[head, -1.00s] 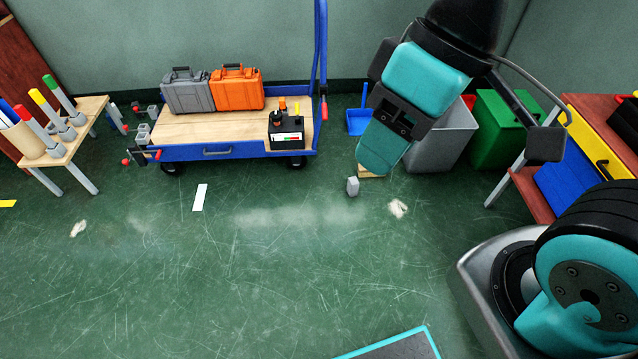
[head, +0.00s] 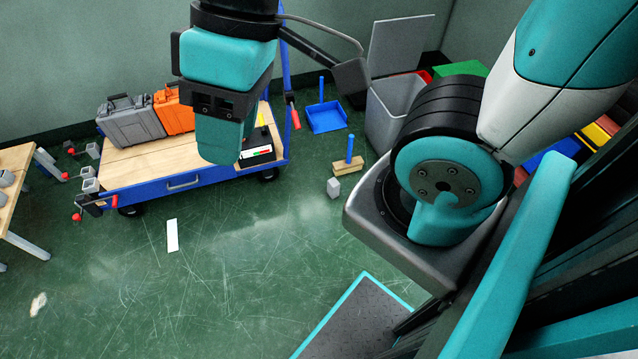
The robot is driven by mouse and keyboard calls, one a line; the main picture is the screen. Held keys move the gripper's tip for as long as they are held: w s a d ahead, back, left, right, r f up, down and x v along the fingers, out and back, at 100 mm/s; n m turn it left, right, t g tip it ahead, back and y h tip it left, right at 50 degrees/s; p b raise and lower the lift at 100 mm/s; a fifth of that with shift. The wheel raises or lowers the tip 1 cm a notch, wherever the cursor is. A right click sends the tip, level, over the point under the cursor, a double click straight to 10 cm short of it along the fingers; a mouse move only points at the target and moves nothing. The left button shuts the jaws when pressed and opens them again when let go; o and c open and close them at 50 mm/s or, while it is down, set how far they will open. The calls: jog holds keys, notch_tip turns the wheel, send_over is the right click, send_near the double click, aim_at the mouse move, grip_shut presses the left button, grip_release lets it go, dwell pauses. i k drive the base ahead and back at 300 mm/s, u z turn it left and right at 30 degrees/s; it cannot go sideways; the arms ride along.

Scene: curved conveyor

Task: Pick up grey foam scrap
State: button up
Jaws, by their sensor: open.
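The grey foam scrap (head: 333,187) is a small light grey block standing on the green floor in the head view. It is right of the blue trolley, just in front of a wooden-based brush with a blue handle (head: 347,166). My gripper (head: 222,145) hangs high at the upper middle left, pointing down, and overlaps the trolley in the picture. It is open, and I see nothing held in it. It is well left of the scrap and apart from it. The gap between its fingers is hard to see from this angle.
The blue trolley (head: 185,189) carries grey and orange cases. A blue dustpan (head: 326,117) lies behind the brush, and a grey bin (head: 392,108) stands to the right. A white strip (head: 172,236) lies on the floor. The floor in front of the scrap is mostly clear.

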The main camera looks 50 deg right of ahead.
aim_at(333, 185)
jog(key=z, duration=0.25)
jog(key=i, duration=0.7)
jog(key=z, duration=0.95)
jog(key=i, duration=0.45)
jog(key=z, duration=0.4)
